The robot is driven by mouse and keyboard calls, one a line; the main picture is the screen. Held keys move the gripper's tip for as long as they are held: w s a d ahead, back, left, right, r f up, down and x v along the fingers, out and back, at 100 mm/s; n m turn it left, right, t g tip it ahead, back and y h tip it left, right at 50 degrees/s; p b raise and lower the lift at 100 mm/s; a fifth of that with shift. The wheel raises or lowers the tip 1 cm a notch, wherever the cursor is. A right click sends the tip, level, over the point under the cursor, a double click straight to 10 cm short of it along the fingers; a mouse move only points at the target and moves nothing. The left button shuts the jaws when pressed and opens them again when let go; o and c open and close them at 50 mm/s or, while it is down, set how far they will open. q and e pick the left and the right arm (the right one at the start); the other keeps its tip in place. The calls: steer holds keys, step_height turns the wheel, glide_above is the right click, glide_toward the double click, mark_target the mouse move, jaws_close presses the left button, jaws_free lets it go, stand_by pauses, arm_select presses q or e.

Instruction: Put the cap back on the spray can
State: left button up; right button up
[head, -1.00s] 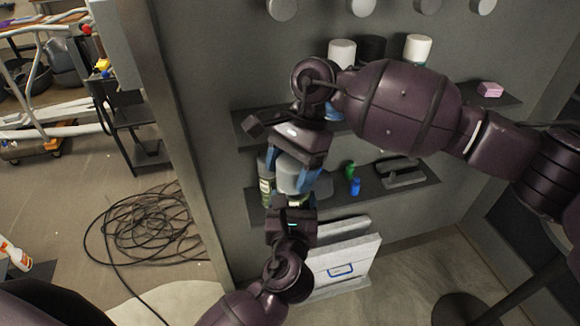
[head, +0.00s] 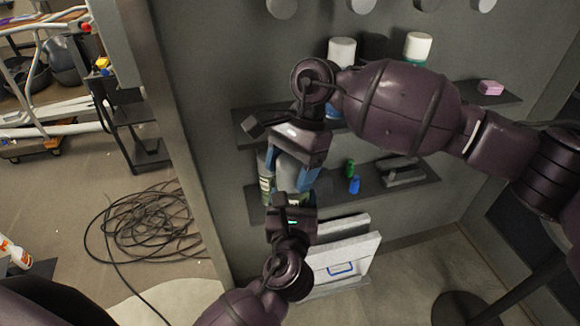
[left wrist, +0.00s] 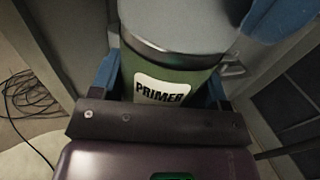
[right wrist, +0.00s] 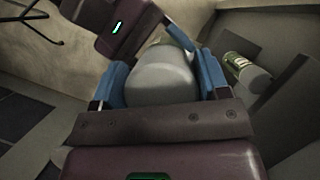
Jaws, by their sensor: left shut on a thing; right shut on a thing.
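The spray can (left wrist: 165,80) is green with a white label reading PRIMER and a metal rim. My left gripper (left wrist: 165,95) is shut around its body, below the rim. The grey cap (right wrist: 160,80) is between the blue fingers of my right gripper (right wrist: 165,85), which is shut on it. In the head view the cap (head: 291,174) sits directly above my left gripper (head: 290,205), with my right gripper (head: 297,170) reaching down from above. In the left wrist view the cap (left wrist: 180,22) meets the can's rim, with no clear gap showing. Whether it is fully seated I cannot tell.
A lower shelf (head: 405,188) holds small green and blue items and a dark tool. Another green-labelled can (head: 265,180) stands at its left. An upper shelf (head: 245,140) holds white-capped cans. White panels (head: 350,250) lean below.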

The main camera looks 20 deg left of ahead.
steer(key=shift+f, duration=0.25)
steer(key=o, duration=0.9)
steer(key=shift+o, duration=0.2)
steer(key=shift+r, duration=0.15)
steer(key=shift+v, duration=3.4)
